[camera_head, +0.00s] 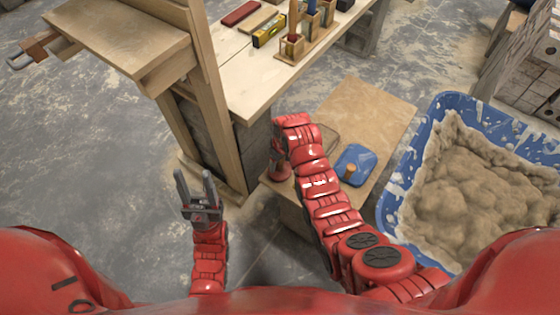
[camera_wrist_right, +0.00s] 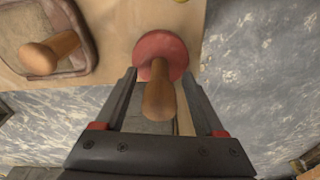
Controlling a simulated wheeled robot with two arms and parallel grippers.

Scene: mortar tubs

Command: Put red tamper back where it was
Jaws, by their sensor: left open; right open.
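The red tamper (camera_wrist_right: 160,47) has a round red disc and a wooden handle. It sits near the board's edge in the right wrist view, its handle pointing toward my right gripper. My right gripper (camera_wrist_right: 161,78) is open, with one finger on each side of the handle and visible gaps between. In the head view a red disc (camera_head: 280,174) shows at the left edge of the low board, beside my right arm, which hides most of the right gripper there. My left gripper (camera_head: 194,178) is open and empty above the floor at the left.
The low board (camera_head: 370,105) also carries a blue float (camera_head: 355,163) and a tan float (camera_wrist_right: 80,63) with a wooden handle. A blue tub (camera_head: 388,205) of mortar stands at the right. A wooden workbench (camera_head: 250,85) with tools stands behind. Floor at the left is clear.

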